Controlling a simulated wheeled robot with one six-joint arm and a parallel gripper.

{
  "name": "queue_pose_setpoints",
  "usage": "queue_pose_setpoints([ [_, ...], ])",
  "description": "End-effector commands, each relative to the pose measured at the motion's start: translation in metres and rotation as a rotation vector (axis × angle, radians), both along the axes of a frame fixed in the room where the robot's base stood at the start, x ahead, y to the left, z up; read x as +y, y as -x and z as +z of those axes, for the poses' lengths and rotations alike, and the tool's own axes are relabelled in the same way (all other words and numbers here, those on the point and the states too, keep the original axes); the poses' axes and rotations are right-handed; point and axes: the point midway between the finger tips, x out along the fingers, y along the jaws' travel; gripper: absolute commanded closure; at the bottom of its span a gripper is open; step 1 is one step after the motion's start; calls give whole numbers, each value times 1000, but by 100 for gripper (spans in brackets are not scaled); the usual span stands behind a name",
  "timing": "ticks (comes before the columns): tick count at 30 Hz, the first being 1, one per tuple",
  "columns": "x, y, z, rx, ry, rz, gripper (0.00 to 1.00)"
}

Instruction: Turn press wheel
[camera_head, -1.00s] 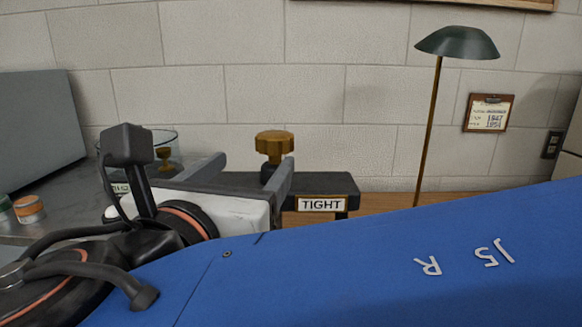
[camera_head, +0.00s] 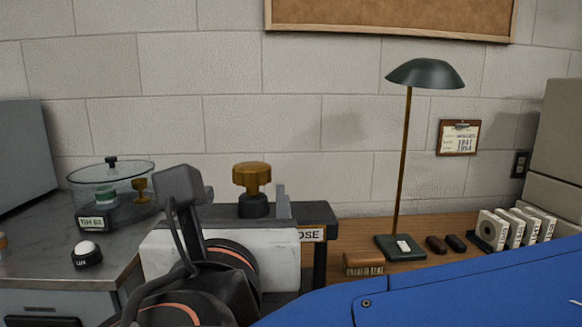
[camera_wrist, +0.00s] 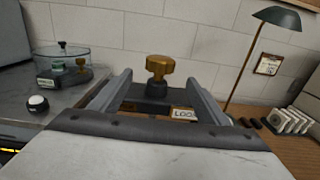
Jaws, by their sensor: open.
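The press wheel is a lobed brass knob on a dark post, seen in the head view (camera_head: 252,178) and the wrist view (camera_wrist: 160,68). It stands upright on the dark press (camera_head: 308,213). A label plate (camera_head: 312,235) on the press shows the letters "OSE" in the head view and "LOO" in the wrist view (camera_wrist: 183,113); the rest is hidden. My gripper (camera_wrist: 160,77) is open, its two grey fingers apart on either side of the wheel in the wrist view. I see no finger touching the wheel. My gripper's body hides the lower press in the head view.
A green lamp (camera_head: 394,243) stands on the wooden table at the right, near dark small objects and a rack of white cards (camera_head: 512,228). At the left, a grey counter (camera_head: 40,250) holds a glass-topped device (camera_head: 95,215) and a white button (camera_head: 87,254).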

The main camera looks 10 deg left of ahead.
Motion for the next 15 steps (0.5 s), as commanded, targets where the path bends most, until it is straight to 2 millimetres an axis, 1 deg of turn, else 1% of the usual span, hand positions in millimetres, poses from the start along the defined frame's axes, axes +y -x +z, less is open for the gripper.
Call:
queue_pose_setpoints([
  [15,11,-58,0,0,-1,-4,31],
])
